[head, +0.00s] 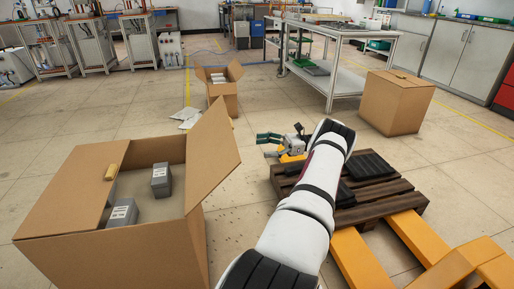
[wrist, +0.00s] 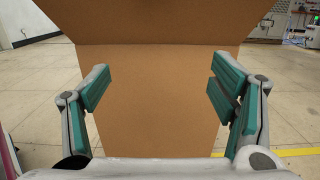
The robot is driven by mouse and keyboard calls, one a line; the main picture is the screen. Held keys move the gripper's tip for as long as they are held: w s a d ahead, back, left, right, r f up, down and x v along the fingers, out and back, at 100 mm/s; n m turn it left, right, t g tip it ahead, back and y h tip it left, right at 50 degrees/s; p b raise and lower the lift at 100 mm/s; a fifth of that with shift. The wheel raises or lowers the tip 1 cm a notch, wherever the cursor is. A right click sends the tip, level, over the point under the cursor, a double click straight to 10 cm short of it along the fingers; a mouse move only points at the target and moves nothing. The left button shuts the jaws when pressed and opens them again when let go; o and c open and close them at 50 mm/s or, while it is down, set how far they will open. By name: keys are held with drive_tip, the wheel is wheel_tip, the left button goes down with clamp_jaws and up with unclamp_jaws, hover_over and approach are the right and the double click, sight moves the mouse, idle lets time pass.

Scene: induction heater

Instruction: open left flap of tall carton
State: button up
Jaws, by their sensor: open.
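The large carton (head: 110,255) in the left foreground of the head view fits the tall carton. Its left flap (head: 65,190) lies flat over the left part of the top, with a small tan piece (head: 117,172) at its inner edge. Its right flap (head: 212,150) stands up, leaning outward. Grey boxes (head: 161,180) show inside. My gripper (head: 267,145) is open and empty, right of this carton and beyond it, fingers pointing left. In the wrist view, a carton's side (wrist: 160,105) fills the gap behind my open fingers, with a flap above; which carton is unclear.
A smaller open carton (head: 223,97) stands farther back. A pallet (head: 370,200) with dark items lies below my arm, beside yellow forks (head: 360,262). A closed carton (head: 396,103) and a metal table (head: 345,80) are at the right.

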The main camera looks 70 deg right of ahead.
drive_tip(key=shift+s+d, duration=0.3)
drive_tip(key=shift+s, duration=0.1)
drive_tip(key=c, duration=0.3)
drive_tip(key=shift+w+r, duration=0.2)
drive_tip(key=c, duration=0.5)
drive_tip(key=w+r+g+p, duration=0.1)
drive_tip(key=w+r+g+h+p, duration=0.1)
drive_tip(key=r, duration=0.1)
drive_tip(key=w+a+r+g+p, duration=0.1)
drive_tip(key=p, duration=0.1)
drive_tip(key=shift+w+r+m+h, duration=0.2)
drive_tip(key=shift+r+m+h, duration=0.05)
drive_tip(key=shift+m+h, duration=0.05)
clamp_jaws()
wheel_tip(320, 180, up, 12)
drive_tip(key=s+a+r+g+h+p, duration=0.1)
drive_tip(key=s+a+g+h+p, duration=0.15)
drive_tip(key=g+h+p, duration=0.65)
drive_tip(key=w+a+f+t+y+b, duration=0.1)
drive_tip(key=w+a+f+y+b, duration=0.15)
drive_tip(key=f, duration=0.75)
drive_tip(key=shift+h, duration=0.25)
drive_tip(key=shift+w+a+r+b, duration=0.3)
drive_tip(key=shift+w+r, duration=0.4)
drive_tip(key=shift+r, duration=0.15)
drive_tip(key=shift+w+a+r+b, duration=0.3)
drive_tip(key=shift+w+r, duration=0.4)
drive_tip(key=shift+r, duration=0.15)
